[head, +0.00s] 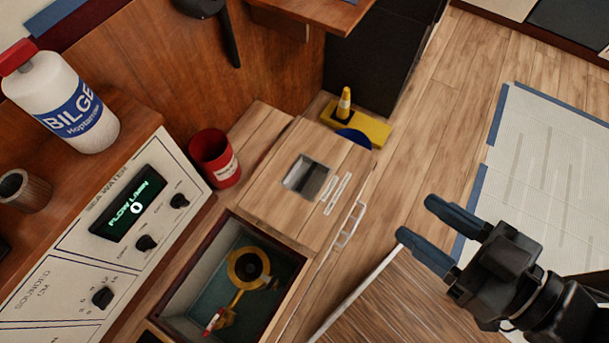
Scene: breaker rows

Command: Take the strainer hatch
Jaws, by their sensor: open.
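The strainer hatch (272,200) appears to be the square wooden panel with a recessed metal pull (308,177) and a small white label. It lies flat beside an open well (205,291). I cannot tell whether it covers an opening or rests on the wood. A yellow round fitting with a lever and a red tip (248,267) sits inside the well. My gripper (418,219) is at the right, open and empty, with blue fingers pointing left toward the panel. It is clearly apart from the panel.
A red mug (214,158) stands close to the panel's left side. A yellow block with a cone (356,124) is behind it. A metal handle (350,225) juts out at the front edge. A white BILGE bottle (62,100) and a control panel (110,235) are left.

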